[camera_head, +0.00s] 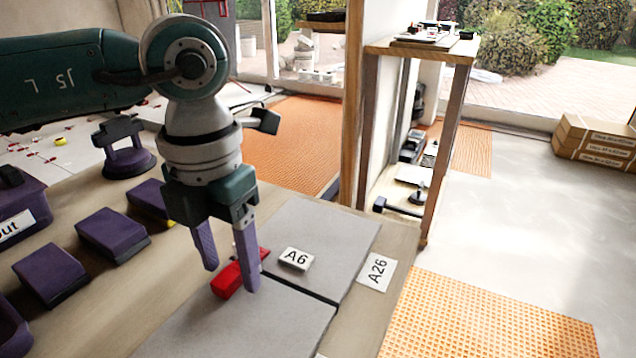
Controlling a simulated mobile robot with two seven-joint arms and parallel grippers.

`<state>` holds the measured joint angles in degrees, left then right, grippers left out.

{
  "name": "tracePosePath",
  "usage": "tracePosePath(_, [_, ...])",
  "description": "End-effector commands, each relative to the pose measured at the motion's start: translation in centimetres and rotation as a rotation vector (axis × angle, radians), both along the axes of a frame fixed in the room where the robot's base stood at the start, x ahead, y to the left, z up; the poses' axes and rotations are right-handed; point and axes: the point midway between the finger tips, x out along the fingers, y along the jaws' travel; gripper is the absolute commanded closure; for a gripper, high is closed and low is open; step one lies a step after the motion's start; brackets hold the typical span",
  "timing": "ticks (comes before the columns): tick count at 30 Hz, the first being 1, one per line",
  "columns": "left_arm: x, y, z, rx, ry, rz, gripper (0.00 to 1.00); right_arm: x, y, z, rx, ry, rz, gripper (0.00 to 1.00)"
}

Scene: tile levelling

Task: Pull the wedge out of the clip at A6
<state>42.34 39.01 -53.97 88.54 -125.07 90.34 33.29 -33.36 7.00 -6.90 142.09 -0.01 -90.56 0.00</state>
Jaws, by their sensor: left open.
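A red wedge (226,282) lies on the joint between two grey tiles, a back tile (335,235) and a front tile (290,330). A small white A6 label (296,258) stands on the back tile, just right of it. My left gripper (231,279) comes down from above with purple fingers spread apart. One finger is left of the wedge, and the other stands in front of its right part. A little red shows past that finger. The clip is mostly hidden behind it, and I cannot tell whether the fingers touch the wedge. My right gripper is not in view.
Several purple blocks (112,233) and a purple bin (22,205) stand on the bench's left. A purple handled tool (127,150) is behind them. An A26 label (376,271) lies at the right edge. A wooden post (354,110) rises behind the bench.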

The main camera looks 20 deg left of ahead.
Motion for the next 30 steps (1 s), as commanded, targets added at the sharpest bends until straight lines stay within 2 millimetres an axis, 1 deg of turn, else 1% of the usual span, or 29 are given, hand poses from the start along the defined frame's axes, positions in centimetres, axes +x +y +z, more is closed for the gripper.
tracePosePath(3, [0.02, -0.02, -0.42, 0.000, -0.001, -0.001, 0.38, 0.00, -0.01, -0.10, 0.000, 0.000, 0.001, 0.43])
tracePosePath(10, [0.01, -0.02, -0.41, 0.000, -0.001, -0.001, 0.39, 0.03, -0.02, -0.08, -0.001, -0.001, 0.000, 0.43])
tracePosePath(26, [0.01, -0.01, -0.39, 0.000, -0.001, -0.001, 0.98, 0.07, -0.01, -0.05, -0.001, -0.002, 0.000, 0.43])
tracePosePath(27, [0.01, -0.01, -0.39, 0.000, -0.001, -0.001, 1.00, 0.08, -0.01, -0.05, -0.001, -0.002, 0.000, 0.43])
tracePosePath(30, [0.01, -0.01, -0.39, 0.000, -0.001, -0.001, 1.00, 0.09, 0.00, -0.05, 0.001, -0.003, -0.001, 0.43])
